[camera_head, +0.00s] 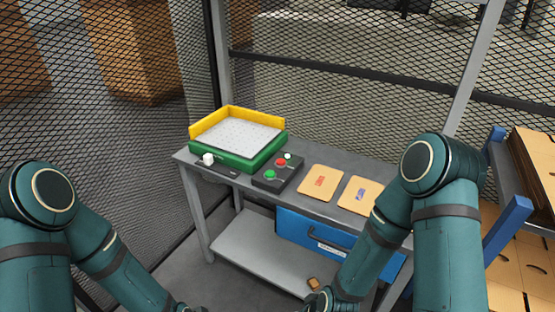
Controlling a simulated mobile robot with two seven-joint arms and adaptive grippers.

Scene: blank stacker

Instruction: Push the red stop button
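The red stop button (281,162) sits on a dark control box (267,183) on the grey table. A green button (270,174) is in front of it, and a small white knob or light (288,155) is behind it. Nothing covers the red button. My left arm comes in from the left and runs out at the bottom edge, so its gripper is out of the picture. My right gripper (321,301) is low at the bottom edge, partly cut off, below and well apart from the button. Its fingers are not clear enough to tell their state.
A green machine base (228,160) with a yellow guard (236,112) stands left of the box. Two tan cards (321,183) lie to the right on the grey table (300,205). A blue drawer (310,238) is below. Mesh fencing (340,90) stands behind; a blue-framed rack (507,225) is right.

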